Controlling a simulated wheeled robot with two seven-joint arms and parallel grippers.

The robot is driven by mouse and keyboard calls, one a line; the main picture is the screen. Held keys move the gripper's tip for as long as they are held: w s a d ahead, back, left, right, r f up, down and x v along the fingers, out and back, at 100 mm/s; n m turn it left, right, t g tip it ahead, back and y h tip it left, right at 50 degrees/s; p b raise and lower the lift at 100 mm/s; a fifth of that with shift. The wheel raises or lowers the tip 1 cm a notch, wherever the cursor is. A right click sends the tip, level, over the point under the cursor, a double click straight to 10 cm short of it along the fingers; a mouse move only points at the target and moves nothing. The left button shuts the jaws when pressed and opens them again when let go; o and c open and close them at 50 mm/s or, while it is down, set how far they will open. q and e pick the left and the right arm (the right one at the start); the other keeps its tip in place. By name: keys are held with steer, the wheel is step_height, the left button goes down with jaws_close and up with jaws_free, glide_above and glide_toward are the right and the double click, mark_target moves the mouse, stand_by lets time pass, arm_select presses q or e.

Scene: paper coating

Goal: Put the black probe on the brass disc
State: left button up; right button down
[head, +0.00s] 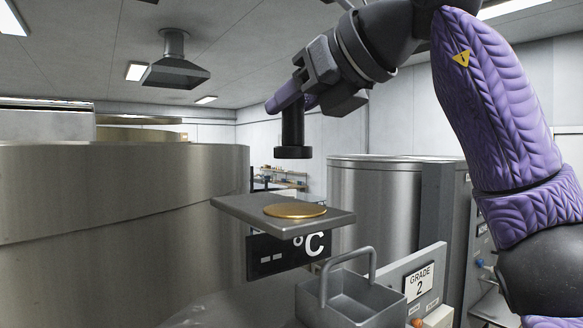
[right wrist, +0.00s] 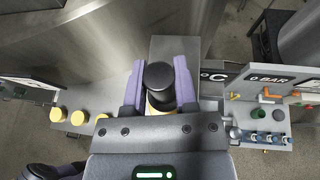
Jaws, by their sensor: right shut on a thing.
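The black probe (head: 293,135) is an upright dark cylinder with a wider flat foot. My right gripper (head: 291,101) is shut on its upper part and holds it in the air above the brass disc (head: 295,210). The disc lies flat on a grey plate (head: 240,206), and a clear gap shows between it and the probe's foot. In the right wrist view the probe (right wrist: 159,76) sits between the two purple fingers (right wrist: 160,92), and it covers most of the disc. My left gripper is not in view.
A °C display (head: 285,254) is under the plate. A grey metal basket (head: 350,299) with a raised handle stands in front, beside a panel with a GRADE 2 sign (head: 419,282). Large steel drums stand at left (head: 110,225) and right (head: 375,205). Yellow knobs (right wrist: 78,117) show in the wrist view.

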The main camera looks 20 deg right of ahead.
mark_target(294, 152)
step_height(294, 152, down, 6)
steer(key=shift+d+r+b, duration=0.15)
steer(key=shift+r+b, duration=0.1)
steer(key=shift+b, duration=0.25)
steer(key=c, duration=0.8)
jaws_free()
steer(key=shift+f, duration=0.15)
steer(key=shift+c, duration=0.2)
steer(key=o, duration=0.4)
steer(key=shift+o, duration=0.2)
